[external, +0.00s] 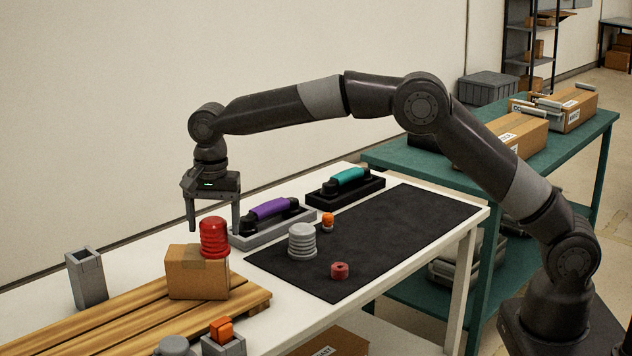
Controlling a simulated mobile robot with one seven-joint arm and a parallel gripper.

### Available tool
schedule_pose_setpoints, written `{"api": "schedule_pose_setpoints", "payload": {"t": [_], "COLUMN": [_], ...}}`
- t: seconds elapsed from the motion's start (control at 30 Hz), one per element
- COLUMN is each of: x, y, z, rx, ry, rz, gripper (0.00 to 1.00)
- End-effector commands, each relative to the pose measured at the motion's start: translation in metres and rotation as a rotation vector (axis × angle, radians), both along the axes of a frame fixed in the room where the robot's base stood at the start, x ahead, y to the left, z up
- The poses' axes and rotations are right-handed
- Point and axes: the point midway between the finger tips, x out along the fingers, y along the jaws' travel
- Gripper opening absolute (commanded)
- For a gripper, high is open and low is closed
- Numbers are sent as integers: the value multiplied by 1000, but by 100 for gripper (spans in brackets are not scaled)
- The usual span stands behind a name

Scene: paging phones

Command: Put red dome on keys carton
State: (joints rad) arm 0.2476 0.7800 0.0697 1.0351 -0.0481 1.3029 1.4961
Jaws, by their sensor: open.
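A ribbed red dome (214,238) stands upright on the right part of a brown carton (190,280), which sits on a wooden pallet. I cannot read any label on this carton, so I cannot tell whether it is the keys carton. My gripper (213,229) points down with its two fingers spread. One finger shows to the left of the dome and one to the right, around its upper part. I cannot tell whether either finger touches it.
The wooden pallet (110,318) lies at the front left of the white table. A purple handset (268,209), a teal handset (348,177), a grey dome (302,240) and a small red piece (340,270) are to the right. A grey holder (87,280) stands left. The black mat's (400,225) right part is clear.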

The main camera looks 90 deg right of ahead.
Motion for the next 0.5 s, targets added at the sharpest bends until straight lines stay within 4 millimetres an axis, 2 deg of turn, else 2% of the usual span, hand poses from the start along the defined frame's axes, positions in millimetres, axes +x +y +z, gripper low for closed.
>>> {"api": "schedule_pose_setpoints", "payload": {"t": [0.1, 0.3, 0.5], "x": [0, -1, -2], "y": [1, 0, 0], "z": [28, 69, 95], "rx": [-2, 0, -1], "ry": [-6, -4, -1], "rz": [1, 0, 1], "gripper": [73, 73, 73]}}
